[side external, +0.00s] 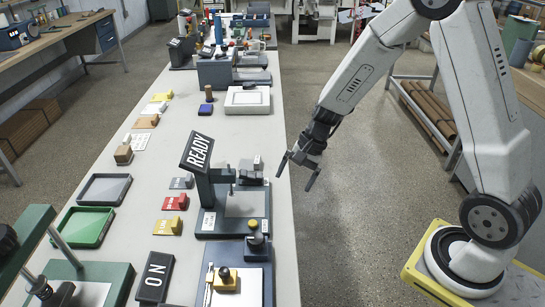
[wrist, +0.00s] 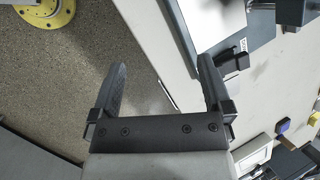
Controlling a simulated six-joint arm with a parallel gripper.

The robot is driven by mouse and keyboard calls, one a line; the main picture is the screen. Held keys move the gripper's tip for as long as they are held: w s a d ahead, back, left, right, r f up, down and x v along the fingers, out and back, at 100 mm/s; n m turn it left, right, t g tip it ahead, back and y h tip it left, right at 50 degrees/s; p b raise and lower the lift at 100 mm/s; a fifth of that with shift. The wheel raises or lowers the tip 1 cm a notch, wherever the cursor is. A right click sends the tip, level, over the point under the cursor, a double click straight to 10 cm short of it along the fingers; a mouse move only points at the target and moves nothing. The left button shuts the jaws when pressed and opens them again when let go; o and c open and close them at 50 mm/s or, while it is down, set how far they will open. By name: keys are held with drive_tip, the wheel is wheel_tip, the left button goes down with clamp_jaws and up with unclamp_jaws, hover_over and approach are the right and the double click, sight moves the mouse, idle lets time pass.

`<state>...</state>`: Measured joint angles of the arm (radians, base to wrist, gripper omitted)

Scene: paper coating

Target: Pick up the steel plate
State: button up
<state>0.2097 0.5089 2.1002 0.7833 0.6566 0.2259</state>
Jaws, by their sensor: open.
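My gripper (side external: 296,178) is open and empty, pointing down beside the right edge of the long table. In the wrist view its two fingers (wrist: 163,65) are spread apart with nothing between them. A flat pale grey plate (side external: 246,203) lies on the dark blue base of the machine with the READY sign (side external: 198,151), left of my gripper and apart from it. A pale plate surface also shows at the top of the wrist view (wrist: 212,18). I cannot tell for sure which flat plate is the steel one.
The long table (side external: 150,205) carries a grey tray (side external: 104,190), a green tray (side external: 80,228), several small coloured blocks and an ON sign (side external: 155,277). The floor (side external: 345,230) right of the table is clear.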

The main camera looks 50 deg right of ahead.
sight(256, 159)
drive_tip(key=w+d+f+m+t+y, duration=0.1)
drive_tip(key=w+m, duration=0.1)
drive_tip(key=w, duration=0.1)
drive_tip(key=w+d+f+m+t+y, duration=0.1)
drive_tip(key=w+m, duration=0.2)
drive_tip(key=w+d+f+m+t+y, duration=0.1)
drive_tip(key=w+f+m, duration=0.1)
drive_tip(key=w+m, duration=0.1)
drive_tip(key=shift+w+d, duration=0.1)
drive_tip(key=shift+d, duration=0.1)
drive_tip(key=w+d+f+m+t, duration=0.1)
drive_tip(key=w+d+m+t, duration=0.1)
drive_tip(key=w+d+f+m+t, duration=0.1)
drive_tip(key=w+d+m+t, duration=0.1)
drive_tip(key=w+d+m, duration=0.1)
drive_tip(key=w+d+f+m+t, duration=0.1)
drive_tip(key=w+d+m+t, duration=0.1)
drive_tip(key=shift+w+d+f+m+y, duration=0.15)
drive_tip(key=shift+d+f+m+y, duration=0.1)
drive_tip(key=shift+f+m+y, duration=0.05)
drive_tip(key=shift+x, duration=1.3)
drive_tip(key=shift+a, duration=0.1)
drive_tip(key=shift+x, duration=2.55)
drive_tip(key=c, duration=1.3)
drive_tip(key=shift+r, duration=0.15)
